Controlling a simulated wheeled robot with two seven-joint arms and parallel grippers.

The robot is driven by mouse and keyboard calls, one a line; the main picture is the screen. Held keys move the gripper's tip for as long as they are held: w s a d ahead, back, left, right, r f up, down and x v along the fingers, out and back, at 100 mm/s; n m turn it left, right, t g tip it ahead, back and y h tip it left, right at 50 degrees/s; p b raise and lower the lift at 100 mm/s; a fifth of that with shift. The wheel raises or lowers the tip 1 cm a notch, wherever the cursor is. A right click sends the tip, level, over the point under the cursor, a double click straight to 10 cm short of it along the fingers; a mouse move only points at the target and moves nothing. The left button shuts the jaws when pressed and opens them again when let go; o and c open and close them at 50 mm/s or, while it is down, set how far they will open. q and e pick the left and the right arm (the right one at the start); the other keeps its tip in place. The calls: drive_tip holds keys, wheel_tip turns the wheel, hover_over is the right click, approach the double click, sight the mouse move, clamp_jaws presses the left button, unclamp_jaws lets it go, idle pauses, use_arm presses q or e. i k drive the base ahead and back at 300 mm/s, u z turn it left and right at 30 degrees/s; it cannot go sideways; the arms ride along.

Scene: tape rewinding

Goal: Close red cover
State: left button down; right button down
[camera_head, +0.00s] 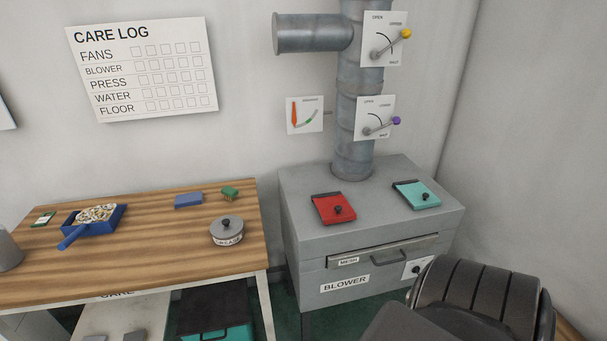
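The red cover (328,212) lies on the left part of the grey blower box's top (375,215). Neither of my grippers is in view, and nothing touches the cover.
A teal cover (412,192) lies to the right on the same box. A metal duct (352,135) rises behind them. A wooden table (150,268) with a lidded pot (227,234) stands left. A dark ribbed shape fills the lower right.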

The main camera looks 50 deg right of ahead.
sight(334, 207)
drive_tip(key=z, duration=0.35)
drive_tip(key=i, duration=0.9)
drive_tip(key=z, duration=0.8)
